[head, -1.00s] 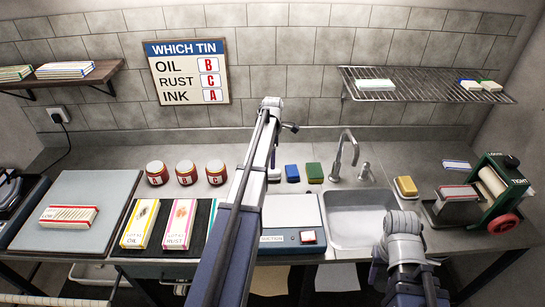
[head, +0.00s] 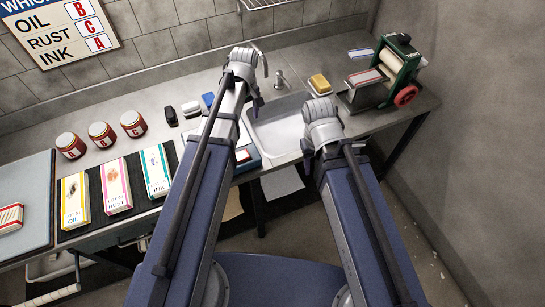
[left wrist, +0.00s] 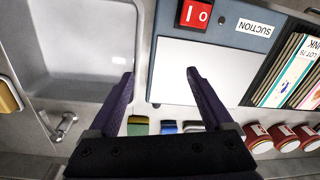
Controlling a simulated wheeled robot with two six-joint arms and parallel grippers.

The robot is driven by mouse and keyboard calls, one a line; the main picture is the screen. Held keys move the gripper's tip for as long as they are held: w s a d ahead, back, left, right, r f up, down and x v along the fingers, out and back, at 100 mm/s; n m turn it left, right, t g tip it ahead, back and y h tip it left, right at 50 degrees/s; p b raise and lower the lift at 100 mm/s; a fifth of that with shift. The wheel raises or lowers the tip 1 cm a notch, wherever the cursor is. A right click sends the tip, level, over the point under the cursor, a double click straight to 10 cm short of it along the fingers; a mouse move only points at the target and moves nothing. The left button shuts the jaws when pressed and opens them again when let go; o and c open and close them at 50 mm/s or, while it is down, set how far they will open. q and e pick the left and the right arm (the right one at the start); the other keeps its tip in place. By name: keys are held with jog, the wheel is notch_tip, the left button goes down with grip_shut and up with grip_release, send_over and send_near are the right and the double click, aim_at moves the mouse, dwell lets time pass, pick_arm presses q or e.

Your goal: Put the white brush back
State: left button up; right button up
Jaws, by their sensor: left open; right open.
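A small white brush (head: 191,109) stands on the counter at the back, between a black brush (head: 171,116) and a blue brush (head: 208,100). It also shows in the left wrist view (left wrist: 193,127), just beyond my gripper's body. A green brush (left wrist: 137,126) shows in the wrist view.
The sink (head: 280,133) lies beside the suction unit (left wrist: 200,65). A green roller machine (head: 395,65) is at right.

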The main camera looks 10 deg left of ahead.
pick_arm(q)
jog(key=s+d+m, duration=1.1)
jog(key=s+m, duration=0.2)
jog(key=s, duration=0.2)
jog(key=shift+s+d+y, duration=0.2)
jog(key=shift+s+y, duration=0.05)
jog(key=shift+y, duration=0.05)
jog(key=shift+f+b, duration=0.85)
jog(key=shift+b, duration=0.05)
